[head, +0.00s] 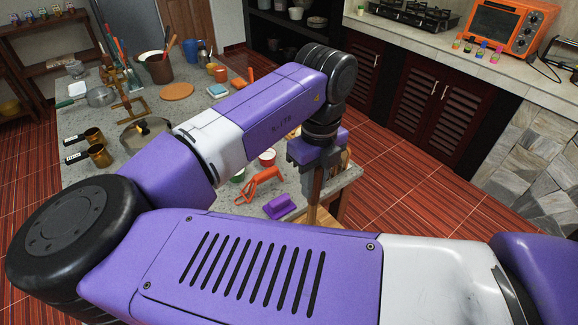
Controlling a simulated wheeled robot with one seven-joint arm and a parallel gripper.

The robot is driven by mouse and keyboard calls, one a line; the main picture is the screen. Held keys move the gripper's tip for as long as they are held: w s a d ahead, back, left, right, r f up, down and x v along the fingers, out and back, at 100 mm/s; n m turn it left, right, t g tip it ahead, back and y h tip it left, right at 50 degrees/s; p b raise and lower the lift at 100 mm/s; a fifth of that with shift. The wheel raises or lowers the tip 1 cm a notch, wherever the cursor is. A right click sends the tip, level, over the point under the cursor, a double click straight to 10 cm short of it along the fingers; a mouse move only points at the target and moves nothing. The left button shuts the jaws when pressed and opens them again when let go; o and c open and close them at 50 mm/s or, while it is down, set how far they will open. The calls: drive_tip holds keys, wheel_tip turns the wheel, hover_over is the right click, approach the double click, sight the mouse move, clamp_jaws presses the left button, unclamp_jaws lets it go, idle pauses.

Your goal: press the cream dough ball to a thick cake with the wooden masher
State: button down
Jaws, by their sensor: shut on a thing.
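My gripper (314,186) points down over the near right corner of the stone counter (218,200). It is shut on a brown wooden piece (312,212), which looks like the masher's handle. The lower end of the masher is hidden behind my own arm. I cannot see the cream dough ball; my arm covers much of the counter near the gripper. I cannot tell whether the masher touches anything.
A purple block-like tool (280,206) and an orange tool (262,184) lie left of the gripper. A lidded pan (145,132), brass pots (99,154) and an orange round board (177,91) stand farther left.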

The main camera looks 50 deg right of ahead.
sight(311, 210)
drive_tip(key=shift+w+f, duration=0.1)
drive_tip(key=shift+f, duration=0.05)
drive_tip(key=shift+f+b, duration=2.25)
drive_tip(key=shift+f, duration=0.15)
drive_tip(key=shift+f+b, duration=0.55)
drive_tip(key=shift+f, duration=1.6)
idle(3.3)
